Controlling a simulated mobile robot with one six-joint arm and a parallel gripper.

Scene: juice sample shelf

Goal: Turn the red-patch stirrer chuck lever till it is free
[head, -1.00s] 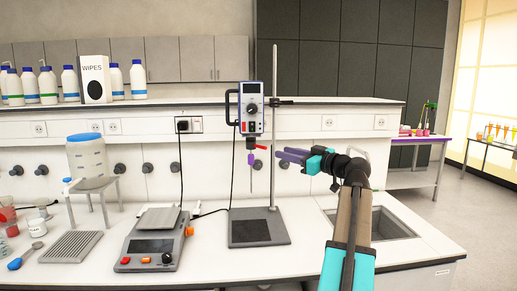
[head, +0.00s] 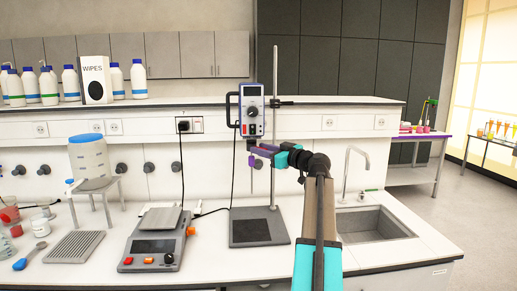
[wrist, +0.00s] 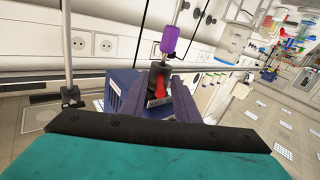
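The overhead stirrer (head: 252,108) is clamped on a metal stand at the middle of the bench. Its dark chuck (wrist: 159,72) shows in the wrist view, with a red lever (wrist: 157,88) on it. A purple collar (wrist: 174,42) sits on the shaft beside the chuck; it also hangs below the stirrer in the head view (head: 251,161). My gripper (wrist: 157,96) has its purple fingers on either side of the red lever, with space showing between; contact is not visible. In the head view my gripper (head: 261,149) hides the lever.
The stand's rod (head: 274,70) rises just behind my gripper. A hotplate (head: 157,245) stands left of the dark stand base (head: 258,227). A sink (head: 372,224) with a tap lies to the right. Bottles (head: 137,81) line the upper shelf.

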